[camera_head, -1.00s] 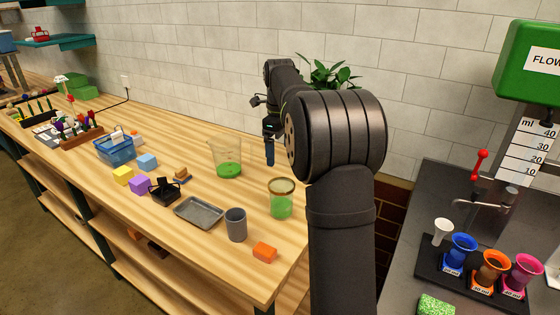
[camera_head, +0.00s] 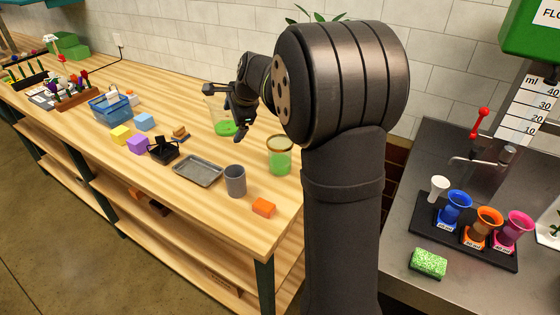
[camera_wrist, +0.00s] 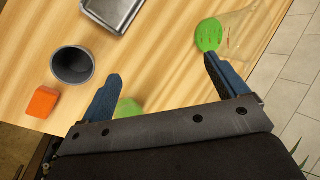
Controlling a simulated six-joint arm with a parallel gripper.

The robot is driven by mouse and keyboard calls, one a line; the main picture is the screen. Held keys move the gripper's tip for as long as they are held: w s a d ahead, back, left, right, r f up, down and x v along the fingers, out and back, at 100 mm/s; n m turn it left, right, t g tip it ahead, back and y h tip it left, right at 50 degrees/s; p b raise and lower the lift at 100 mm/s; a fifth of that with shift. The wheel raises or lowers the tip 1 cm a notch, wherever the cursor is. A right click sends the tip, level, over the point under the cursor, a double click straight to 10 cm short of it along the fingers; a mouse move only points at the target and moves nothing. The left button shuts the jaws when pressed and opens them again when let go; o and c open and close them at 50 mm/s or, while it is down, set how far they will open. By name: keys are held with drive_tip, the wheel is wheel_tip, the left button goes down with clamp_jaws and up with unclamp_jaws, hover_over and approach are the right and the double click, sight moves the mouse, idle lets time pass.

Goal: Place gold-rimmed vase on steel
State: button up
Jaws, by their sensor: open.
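The gold-rimmed vase (camera_head: 280,158) is a clear glass with green contents and a gold-brown rim. It stands upright near the right end of the wooden bench. In the wrist view a green patch, apparently the vase (camera_wrist: 128,107), shows beside the left finger, largely hidden by my gripper. My gripper (camera_head: 238,128) is open and empty, left of the vase in the head view and overlapping the clear beaker; its spread fingers (camera_wrist: 160,85) show in the wrist view. The grey steel-looking counter (camera_head: 395,265) is at the right, past a gap from the bench.
A green-filled beaker (camera_head: 221,123), grey cup (camera_head: 235,181), grey metal tray (camera_head: 198,170) and orange block (camera_head: 263,208) surround the vase. The counter holds a black rack (camera_head: 455,235) of coloured cups, a green sponge (camera_head: 428,263) and a tap. Its front left is clear.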

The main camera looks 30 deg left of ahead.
drive_tip(key=s+a+n+t+y, duration=0.1)
drive_tip(key=s+n+y, duration=0.1)
drive_tip(key=s+n, duration=0.1)
drive_tip(key=n+t+h, duration=0.3)
drive_tip(key=n+t, duration=0.6)
drive_tip(key=t, duration=0.1)
approach(276, 153)
drive_tip(key=x, duration=0.8)
drive_tip(key=shift+w+a+f, duration=0.1)
drive_tip(key=shift+w+f, duration=0.1)
drive_tip(key=shift+w, duration=0.1)
drive_tip(key=shift+d+x, duration=0.15)
drive_tip(key=shift+x, duration=1.15)
drive_tip(key=shift+d+x, duration=0.15)
drive_tip(key=shift+x, duration=1.2)
drive_tip(key=shift+w, duration=0.1)
